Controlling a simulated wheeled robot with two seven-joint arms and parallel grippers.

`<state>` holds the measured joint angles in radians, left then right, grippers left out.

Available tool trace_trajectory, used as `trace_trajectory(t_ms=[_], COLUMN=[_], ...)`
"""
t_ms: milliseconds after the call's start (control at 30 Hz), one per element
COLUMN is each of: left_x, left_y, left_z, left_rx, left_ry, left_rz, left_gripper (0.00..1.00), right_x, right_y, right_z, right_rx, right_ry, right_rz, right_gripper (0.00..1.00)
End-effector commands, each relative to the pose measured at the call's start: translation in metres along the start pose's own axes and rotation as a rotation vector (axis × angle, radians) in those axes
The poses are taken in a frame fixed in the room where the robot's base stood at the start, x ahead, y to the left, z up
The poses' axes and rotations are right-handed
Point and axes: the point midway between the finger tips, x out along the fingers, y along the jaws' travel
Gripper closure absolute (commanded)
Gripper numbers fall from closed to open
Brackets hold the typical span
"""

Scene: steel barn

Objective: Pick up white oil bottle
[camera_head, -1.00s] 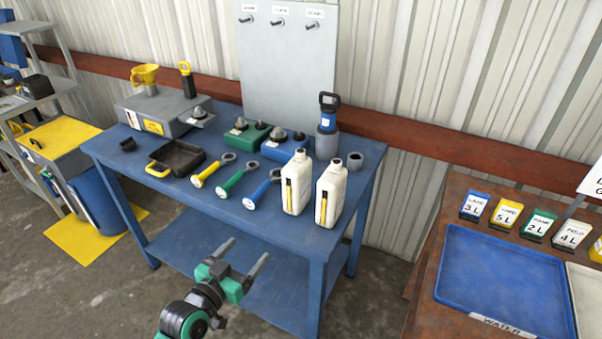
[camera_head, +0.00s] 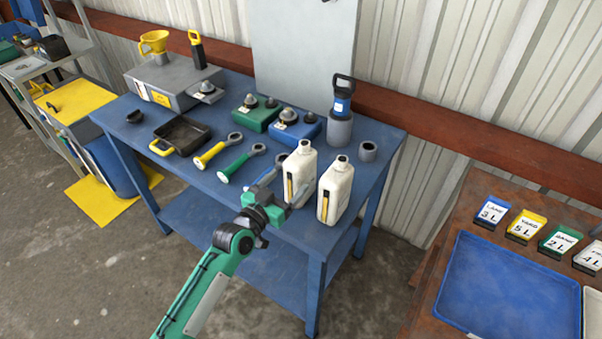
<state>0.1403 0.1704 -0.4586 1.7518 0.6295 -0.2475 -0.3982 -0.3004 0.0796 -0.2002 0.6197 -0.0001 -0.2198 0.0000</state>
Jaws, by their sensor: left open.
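Two white oil bottles with yellow-and-black label strips stand upright near the front right of the blue workbench. The left white bottle (camera_head: 303,165) is nearest my left gripper, and the right white bottle (camera_head: 336,190) stands just beside it. My left gripper (camera_head: 284,188) is open, at the bench's front edge, low by the left side of the left bottle. One finger points toward that bottle's lower part; I cannot tell whether it touches. My right gripper is out of view.
A rusty table with a blue tray (camera_head: 505,285) stands at right.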

Motion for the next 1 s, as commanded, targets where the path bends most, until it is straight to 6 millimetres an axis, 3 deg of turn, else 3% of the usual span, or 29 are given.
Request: trace_trajectory(t_ms=[267, 467, 600, 933, 1000], left_x=[0.020, 0.047, 0.061, 0.066, 0.066], left_y=[0.001, 0.005, 0.004, 0.004, 0.004], left_z=[-0.003, -0.009, -0.006, -0.004, -0.004], left_rx=[-0.001, -0.001, 0.000, 0.001, 0.001], left_ry=[0.001, 0.000, 0.000, 0.000, 0.000], left_rz=[0.000, 0.000, 0.000, 0.000, 0.000], left_gripper=[0.24, 0.24, 0.24, 0.24, 0.37], right_x=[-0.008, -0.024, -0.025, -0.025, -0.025], right_y=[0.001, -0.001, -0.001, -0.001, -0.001], right_z=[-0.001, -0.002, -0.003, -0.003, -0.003], right_rx=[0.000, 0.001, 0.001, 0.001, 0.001], right_ry=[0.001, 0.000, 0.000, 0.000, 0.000], right_rz=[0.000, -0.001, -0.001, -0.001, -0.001], right_gripper=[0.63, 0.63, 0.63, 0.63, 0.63])
